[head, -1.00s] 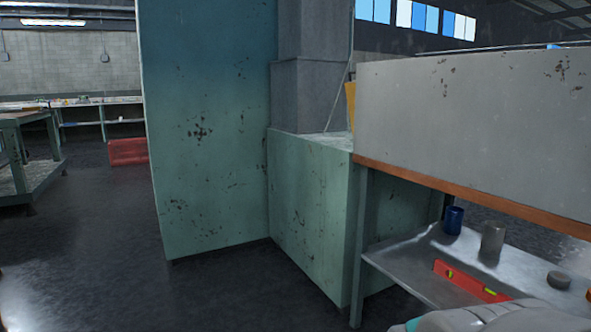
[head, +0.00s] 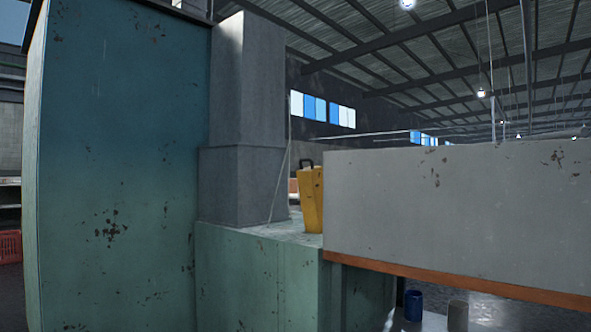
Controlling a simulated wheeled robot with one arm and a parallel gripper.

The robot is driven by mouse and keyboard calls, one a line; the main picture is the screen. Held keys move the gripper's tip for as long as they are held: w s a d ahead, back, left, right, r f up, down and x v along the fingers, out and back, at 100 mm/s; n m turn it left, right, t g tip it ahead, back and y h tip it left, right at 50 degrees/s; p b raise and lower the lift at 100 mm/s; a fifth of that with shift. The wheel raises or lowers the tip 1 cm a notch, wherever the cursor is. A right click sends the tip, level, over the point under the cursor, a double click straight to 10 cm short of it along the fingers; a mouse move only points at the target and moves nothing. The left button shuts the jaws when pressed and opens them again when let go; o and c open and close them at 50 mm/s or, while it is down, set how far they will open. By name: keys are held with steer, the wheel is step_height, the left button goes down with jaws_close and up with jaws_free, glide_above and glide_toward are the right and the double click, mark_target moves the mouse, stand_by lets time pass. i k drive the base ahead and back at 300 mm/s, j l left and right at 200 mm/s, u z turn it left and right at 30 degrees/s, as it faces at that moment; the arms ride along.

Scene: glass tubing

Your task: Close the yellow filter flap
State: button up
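A yellow object (head: 311,200) with a black handle on top stands on the green cabinet top, partly hidden behind the grey panel. I cannot tell whether it is the yellow filter flap or whether anything on it is open. My gripper is not in view.
A tall green cabinet (head: 120,170) fills the left. A lower green cabinet (head: 255,285) with a grey column (head: 243,120) stands beside it. A grey panel with an orange edge (head: 455,215) blocks the right. A blue cup (head: 413,305) and a grey cup (head: 457,316) show below. A red crate (head: 10,246) is at far left.

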mark_target(309, 179)
steer(key=i+j, duration=0.2)
steer(key=i, duration=0.2)
steer(key=i+j+z, duration=0.15)
steer(key=i, duration=0.3)
steer(key=i+j, duration=0.35)
steer(key=i+z, duration=0.05)
